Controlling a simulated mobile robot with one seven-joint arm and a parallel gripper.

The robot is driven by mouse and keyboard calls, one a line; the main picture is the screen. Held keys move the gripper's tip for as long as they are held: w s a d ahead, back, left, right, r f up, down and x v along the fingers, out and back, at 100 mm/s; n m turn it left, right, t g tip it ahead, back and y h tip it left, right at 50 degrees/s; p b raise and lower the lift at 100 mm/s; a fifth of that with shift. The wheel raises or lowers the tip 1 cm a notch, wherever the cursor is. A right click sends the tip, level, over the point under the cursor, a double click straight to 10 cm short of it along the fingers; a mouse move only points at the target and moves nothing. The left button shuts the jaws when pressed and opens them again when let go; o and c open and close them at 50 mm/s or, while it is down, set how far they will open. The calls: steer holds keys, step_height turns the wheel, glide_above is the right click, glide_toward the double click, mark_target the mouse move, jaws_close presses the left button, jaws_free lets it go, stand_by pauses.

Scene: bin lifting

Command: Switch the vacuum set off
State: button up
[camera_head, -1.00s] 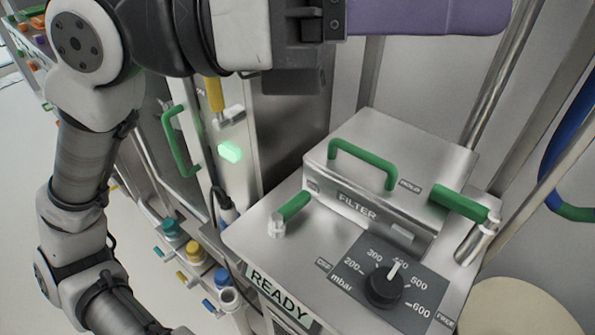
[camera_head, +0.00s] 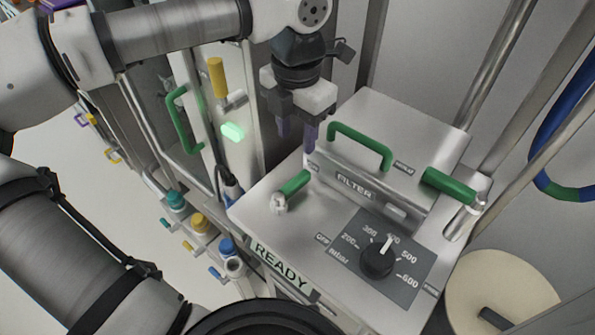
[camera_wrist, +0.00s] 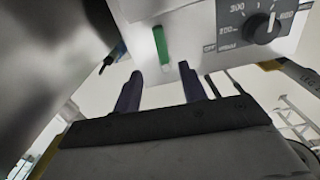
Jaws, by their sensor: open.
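The vacuum set is a steel cabinet (camera_head: 330,222) with a READY label on its front edge. Its black dial (camera_head: 378,260) sits on a dark mbar plate; its white mark points up toward about 400. The dial also shows in the wrist view (camera_wrist: 263,27). A short green-handled lever (camera_head: 295,183) is on the top's left, beside the FILTER box (camera_head: 362,186); it also shows in the wrist view (camera_wrist: 160,44). A second green lever (camera_head: 450,187) is at the right. My gripper (camera_head: 297,137) is open and empty, above the cabinet's back left, behind the left lever.
A green arched handle (camera_head: 360,147) stands on the filter lid, close right of my gripper. Left are a yellow-handled valve (camera_head: 217,78), a lit green lamp (camera_head: 233,131) and a tall door handle (camera_head: 184,120). Steel rails run at the right. A round beige lid (camera_head: 500,290) is lower right.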

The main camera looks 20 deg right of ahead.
mark_target(298, 179)
step_height(298, 179, down, 12)
steer(key=shift+r+p, duration=0.1)
steer(key=shift+p, duration=0.65)
jaws_close()
